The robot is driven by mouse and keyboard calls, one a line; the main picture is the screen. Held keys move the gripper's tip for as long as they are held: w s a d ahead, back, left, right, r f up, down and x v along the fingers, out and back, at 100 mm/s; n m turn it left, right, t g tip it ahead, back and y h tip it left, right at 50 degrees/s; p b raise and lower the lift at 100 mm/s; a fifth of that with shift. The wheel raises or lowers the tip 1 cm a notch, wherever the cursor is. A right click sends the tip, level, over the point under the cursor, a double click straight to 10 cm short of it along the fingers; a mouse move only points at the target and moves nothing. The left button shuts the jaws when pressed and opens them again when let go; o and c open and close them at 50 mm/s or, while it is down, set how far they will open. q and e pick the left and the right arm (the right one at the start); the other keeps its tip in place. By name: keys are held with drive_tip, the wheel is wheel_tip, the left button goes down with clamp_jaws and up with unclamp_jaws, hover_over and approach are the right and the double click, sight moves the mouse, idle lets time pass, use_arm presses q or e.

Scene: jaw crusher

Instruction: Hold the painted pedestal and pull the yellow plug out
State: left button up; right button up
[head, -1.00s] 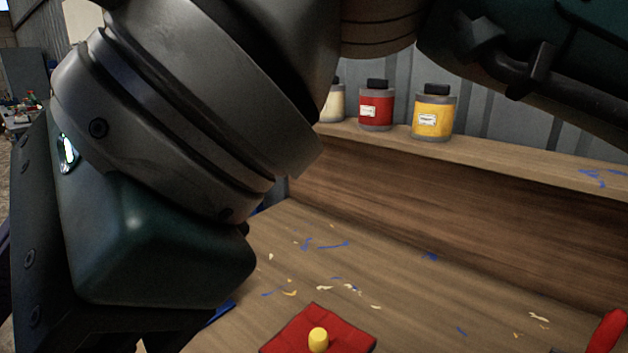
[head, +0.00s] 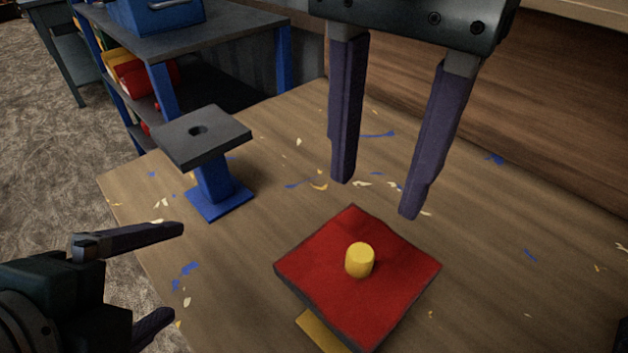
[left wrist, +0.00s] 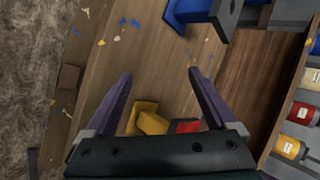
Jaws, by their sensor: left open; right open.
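The painted pedestal (head: 315,262) has a square red top and a yellow lower part, and stands on the wooden table. The short round yellow plug (head: 360,260) sits upright in its red top. My left gripper (head: 177,270) is open and empty at the lower left, left of the pedestal and apart from it. The left wrist view shows its spread fingers (left wrist: 160,73), with the pedestal's yellow part (left wrist: 150,122) in view between them. My right gripper (head: 376,198) is open, its fingers pointing down, behind and above the red top. Most of the pedestal's column is hidden in the head view.
A blue stand (head: 215,185) with a dark holed top stands at the table's left. A shelf unit (head: 225,40) is behind it. Paint chips are scattered on the table. Bottles (left wrist: 286,147) stand on the ledge in the left wrist view. The table right of the pedestal is mostly clear.

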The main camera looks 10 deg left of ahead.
sight(353, 293)
use_arm(q)
drive_tip(key=s+d+f+m+t+h, duration=0.25)
drive_tip(key=d+m+h, duration=0.75)
drive_tip(key=m, duration=1.5)
drive_tip(key=shift+g+y, duration=0.45)
drive_tip(key=shift+y, duration=0.45)
drive_tip(key=x, duration=0.7)
drive_tip(key=d+x, duration=0.1)
drive_tip(key=x, duration=0.3)
drive_tip(key=shift+s+d+r, duration=0.15)
drive_tip(key=shift+s+r, duration=0.1)
drive_tip(key=shift+r, duration=0.05)
drive_tip(key=shift+c, duration=0.2)
clamp_jaws()
